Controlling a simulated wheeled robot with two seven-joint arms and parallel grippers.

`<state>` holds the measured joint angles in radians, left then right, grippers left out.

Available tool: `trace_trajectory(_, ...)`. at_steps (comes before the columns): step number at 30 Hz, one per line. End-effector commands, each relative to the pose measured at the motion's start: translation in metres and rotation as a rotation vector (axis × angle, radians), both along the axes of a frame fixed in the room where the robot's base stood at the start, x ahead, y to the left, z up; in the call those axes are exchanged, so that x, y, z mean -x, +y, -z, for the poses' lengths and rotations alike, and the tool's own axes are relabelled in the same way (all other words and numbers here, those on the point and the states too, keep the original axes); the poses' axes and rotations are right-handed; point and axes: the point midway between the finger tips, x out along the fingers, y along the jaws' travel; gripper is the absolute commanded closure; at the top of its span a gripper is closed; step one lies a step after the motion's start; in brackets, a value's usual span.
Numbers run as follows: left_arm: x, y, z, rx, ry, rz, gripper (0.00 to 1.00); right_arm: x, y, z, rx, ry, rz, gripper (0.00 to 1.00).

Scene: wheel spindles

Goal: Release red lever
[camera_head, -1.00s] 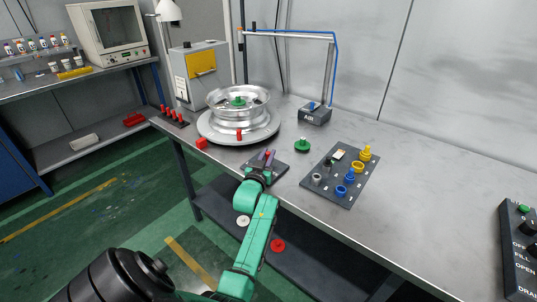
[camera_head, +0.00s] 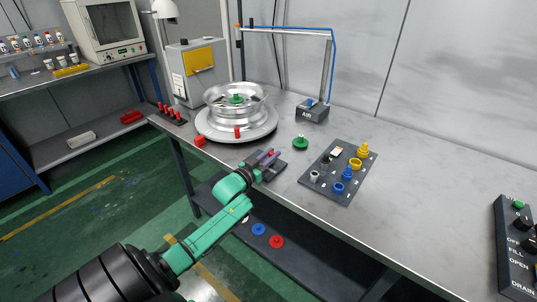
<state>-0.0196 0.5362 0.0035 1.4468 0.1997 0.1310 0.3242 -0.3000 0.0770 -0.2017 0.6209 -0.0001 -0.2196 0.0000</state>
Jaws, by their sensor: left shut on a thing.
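My left gripper (camera_head: 266,158) is at the front edge of the bench, over a small dark base plate (camera_head: 280,167). The gripper hides most of the lever. My green left arm reaches up to it from the lower left. My right gripper is not in view.
A metal wheel (camera_head: 235,104) lies on a round turntable (camera_head: 210,127) behind the gripper. A dark board (camera_head: 325,190) with colored parts lies to the right, and a green knob (camera_head: 300,143) stands between. The bench's right half is mostly clear.

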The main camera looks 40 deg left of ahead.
Motion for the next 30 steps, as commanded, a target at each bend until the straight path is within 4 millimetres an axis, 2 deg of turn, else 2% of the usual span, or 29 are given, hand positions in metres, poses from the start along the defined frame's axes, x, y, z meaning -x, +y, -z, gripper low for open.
trace_trajectory(9, 0.0014, -0.0066, 0.0031, -0.001, 0.006, 0.108, 1.0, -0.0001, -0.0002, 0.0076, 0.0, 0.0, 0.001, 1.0)
trace_trajectory(22, 0.0015, -0.0085, 0.0029, 0.001, 0.005, 0.12, 1.0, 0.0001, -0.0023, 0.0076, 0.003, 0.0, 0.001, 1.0)
trace_trajectory(23, 0.0015, -0.0085, 0.003, 0.001, 0.005, 0.12, 0.66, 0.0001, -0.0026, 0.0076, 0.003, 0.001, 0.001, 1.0)
trace_trajectory(24, 0.0015, -0.0084, 0.0028, 0.001, 0.005, 0.12, 0.5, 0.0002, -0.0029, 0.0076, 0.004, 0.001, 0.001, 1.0)
trace_trajectory(25, 0.0015, -0.0083, 0.0026, 0.001, 0.004, 0.12, 0.47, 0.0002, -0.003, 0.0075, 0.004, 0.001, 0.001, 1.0)
trace_trajectory(30, 0.0013, -0.0079, 0.0014, 0.001, 0.002, 0.119, 0.47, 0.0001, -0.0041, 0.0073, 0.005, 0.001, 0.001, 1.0)
